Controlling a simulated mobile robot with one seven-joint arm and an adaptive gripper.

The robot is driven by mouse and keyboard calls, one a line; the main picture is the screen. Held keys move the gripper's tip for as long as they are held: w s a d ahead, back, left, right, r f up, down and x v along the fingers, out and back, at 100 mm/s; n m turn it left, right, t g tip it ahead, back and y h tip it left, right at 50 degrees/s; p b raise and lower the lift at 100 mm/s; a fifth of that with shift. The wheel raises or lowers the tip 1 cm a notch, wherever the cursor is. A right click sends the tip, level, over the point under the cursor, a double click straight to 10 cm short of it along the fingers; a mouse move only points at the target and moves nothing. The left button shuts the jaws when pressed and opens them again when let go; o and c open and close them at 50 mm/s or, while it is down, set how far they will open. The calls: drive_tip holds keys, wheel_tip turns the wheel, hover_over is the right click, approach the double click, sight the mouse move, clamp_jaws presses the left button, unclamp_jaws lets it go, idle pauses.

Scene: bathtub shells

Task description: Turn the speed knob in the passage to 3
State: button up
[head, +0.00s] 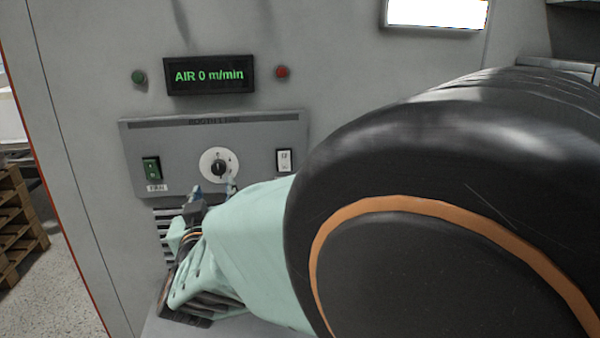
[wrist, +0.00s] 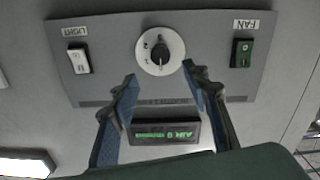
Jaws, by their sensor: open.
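The speed knob (head: 218,167) is a small black knob on a round white dial, in the middle of a grey control panel (head: 255,130). The wrist view shows the knob (wrist: 160,53) upside down, with its dial marks too small to read. My gripper (head: 213,187) is open and empty, just below the dial in the head view. In the wrist view my gripper (wrist: 159,73) has its two blue-padded fingers spread on either side of the dial's edge, apparently short of the knob. The display (head: 210,75) above reads "AIR 0 m/min" in green.
A green FAN switch (head: 152,168) sits left of the dial and a white LIGHT switch (head: 284,160) right of it. A green lamp (head: 138,77) and a red lamp (head: 282,72) flank the display. Vent slots (head: 163,225) lie below the panel. Wooden pallets (head: 20,220) stand far left.

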sight(218, 170)
drive_tip(key=x, duration=0.9)
drive_tip(key=shift+w+a, duration=0.15)
drive_tip(key=shift+w, duration=0.2)
drive_tip(key=c, duration=1.2)
drive_tip(key=shift+o, duration=0.2)
